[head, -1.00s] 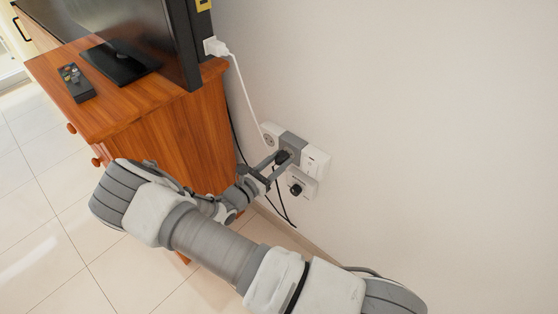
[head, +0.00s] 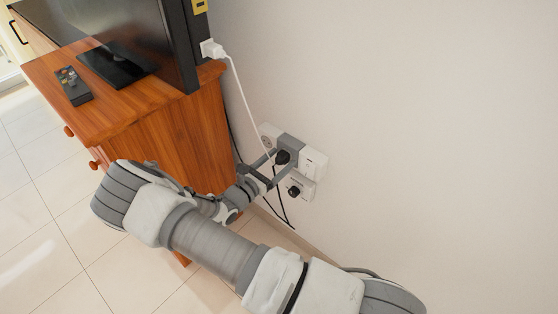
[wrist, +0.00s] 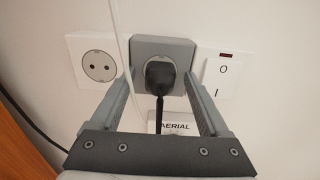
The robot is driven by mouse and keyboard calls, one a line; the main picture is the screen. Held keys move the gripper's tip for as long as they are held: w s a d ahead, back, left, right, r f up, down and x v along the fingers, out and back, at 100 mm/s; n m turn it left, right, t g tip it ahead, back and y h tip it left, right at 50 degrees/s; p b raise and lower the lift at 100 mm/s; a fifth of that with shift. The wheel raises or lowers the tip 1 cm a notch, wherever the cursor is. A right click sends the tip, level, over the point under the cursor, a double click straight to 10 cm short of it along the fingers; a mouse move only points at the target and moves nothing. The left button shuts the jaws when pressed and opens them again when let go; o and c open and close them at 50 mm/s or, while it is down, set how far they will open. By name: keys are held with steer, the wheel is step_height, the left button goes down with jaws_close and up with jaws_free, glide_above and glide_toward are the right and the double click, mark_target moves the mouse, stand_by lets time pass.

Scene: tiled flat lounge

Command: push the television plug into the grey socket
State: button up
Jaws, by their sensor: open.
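The black television plug (wrist: 160,72) sits in the round recess of the grey socket (wrist: 165,46), its black cable hanging straight down. No gap shows between plug and socket, but the exact depth is hard to judge. In the head view the plug (head: 283,157) covers part of the grey socket (head: 292,142). My gripper (wrist: 159,80) is open, with one finger on each side of the plug and clear space between each finger and it. It also shows in the head view (head: 277,163), close to the wall.
A white socket (wrist: 98,62) is left of the grey one and a white switch (wrist: 225,70) right. Below is the AERIAL plate (wrist: 172,127). A white cable (head: 240,92) hangs from the television (head: 115,30). The wooden cabinet (head: 170,140) stands close on the left.

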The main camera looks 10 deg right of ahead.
steer(key=p+v, duration=0.3)
steer(key=v, duration=1.4)
steer(key=shift+a, duration=0.15)
steer(key=shift+s+a, duration=0.1)
steer(key=shift+s, duration=0.05)
steer(key=b+v, duration=0.1)
steer(key=v, duration=0.7)
steer(key=shift+s+a, duration=0.25)
steer(key=shift+a, duration=0.1)
steer(key=shift+r, duration=0.1)
stand_by(0.4)
